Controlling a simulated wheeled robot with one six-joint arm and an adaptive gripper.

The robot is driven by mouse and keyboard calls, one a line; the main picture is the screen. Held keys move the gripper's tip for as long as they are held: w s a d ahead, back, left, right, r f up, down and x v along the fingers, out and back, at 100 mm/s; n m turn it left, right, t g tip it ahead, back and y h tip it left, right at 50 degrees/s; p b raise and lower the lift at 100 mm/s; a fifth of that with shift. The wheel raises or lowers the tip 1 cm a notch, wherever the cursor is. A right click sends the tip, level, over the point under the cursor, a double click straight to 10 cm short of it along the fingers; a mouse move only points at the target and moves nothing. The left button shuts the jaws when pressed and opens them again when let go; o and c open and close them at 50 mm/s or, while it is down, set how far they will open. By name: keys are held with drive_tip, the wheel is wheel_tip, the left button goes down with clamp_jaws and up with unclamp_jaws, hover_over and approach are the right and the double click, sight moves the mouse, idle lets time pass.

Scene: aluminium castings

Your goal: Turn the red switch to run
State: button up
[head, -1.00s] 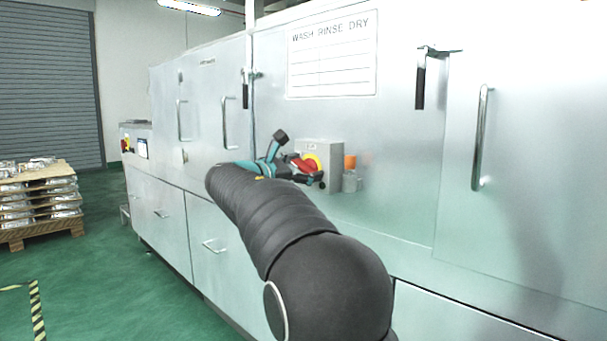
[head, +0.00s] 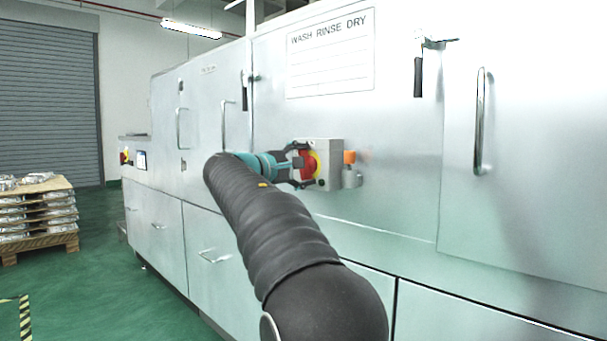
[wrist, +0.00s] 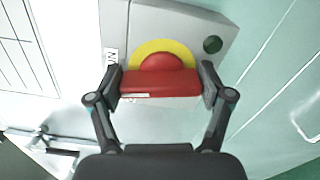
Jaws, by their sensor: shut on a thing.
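The red switch (wrist: 150,83) sits on a yellow disc (wrist: 187,55) on the front of a grey switch box (head: 331,153). In the wrist view the red handle lies across the picture between the fingers. My gripper (wrist: 160,88) is shut on the red switch, one finger at each end of its handle. In the head view my gripper (head: 302,166) reaches the box from the left and partly covers the red switch (head: 308,167). A label beside the disc is partly hidden by a finger, and I cannot read which position the switch is in.
The box is fixed to a large steel washing machine (head: 390,150) with a "WASH RINSE DRY" sign (head: 331,52). An orange-topped fitting (head: 350,170) stands just right of the box. Door handles (head: 479,120) stick out nearby. A loaded pallet (head: 40,242) stands at far left on open green floor.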

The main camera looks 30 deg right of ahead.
drive_tip(key=shift+f+m+b, duration=0.1)
drive_tip(key=shift+m+b, duration=0.6)
drive_tip(key=shift+m, duration=0.6)
drive_tip(key=o, duration=1.1)
drive_tip(key=v, duration=1.2)
